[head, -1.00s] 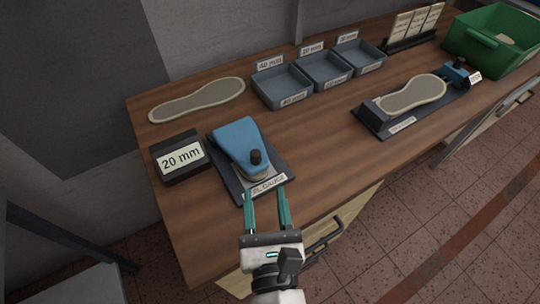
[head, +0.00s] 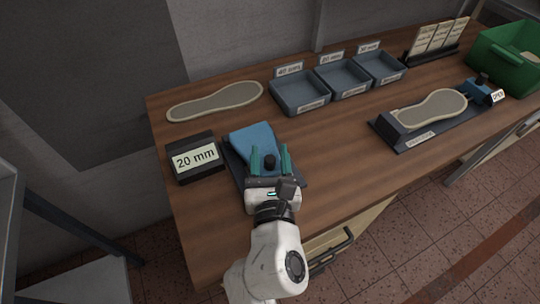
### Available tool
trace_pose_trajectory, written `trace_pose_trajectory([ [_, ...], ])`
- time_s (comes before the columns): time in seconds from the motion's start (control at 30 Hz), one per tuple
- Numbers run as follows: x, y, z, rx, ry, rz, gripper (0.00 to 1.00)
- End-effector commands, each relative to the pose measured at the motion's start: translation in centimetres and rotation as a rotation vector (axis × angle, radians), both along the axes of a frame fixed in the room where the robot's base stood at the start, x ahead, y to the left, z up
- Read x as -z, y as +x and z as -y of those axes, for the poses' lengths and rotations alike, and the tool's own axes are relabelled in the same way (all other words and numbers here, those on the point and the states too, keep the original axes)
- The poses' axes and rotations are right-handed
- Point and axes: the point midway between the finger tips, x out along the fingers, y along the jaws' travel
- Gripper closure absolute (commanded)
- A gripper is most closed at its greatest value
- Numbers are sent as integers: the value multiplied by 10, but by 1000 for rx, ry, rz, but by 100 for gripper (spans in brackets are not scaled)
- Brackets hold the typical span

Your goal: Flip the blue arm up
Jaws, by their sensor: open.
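The blue arm (head: 250,141) of the gauge lies low over its dark base plate (head: 234,167) at the left front of the bench. A black knob (head: 269,161) stands on the near end of the blue arm. My gripper (head: 270,156) is open, with its two green fingers on either side of the knob in the picture. I cannot tell whether the fingers touch the knob. My gripper hides the near part of the gauge and its label.
A black display (head: 194,158) reading 20 mm stands left of the gauge. A sole (head: 215,101) lies behind. Grey trays (head: 302,105) stand at the back. A clamp fixture (head: 408,146) holding another sole and a green crate (head: 497,73) are to the right.

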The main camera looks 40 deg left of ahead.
Motion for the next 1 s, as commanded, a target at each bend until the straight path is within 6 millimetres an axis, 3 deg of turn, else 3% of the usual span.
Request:
trace_pose_trajectory([
  [0.17,0,0,0,0,0,0,52],
  [0.67,0,0,0,0,0,0,99],
  [1.0,0,0,0,0,0,0,100],
])
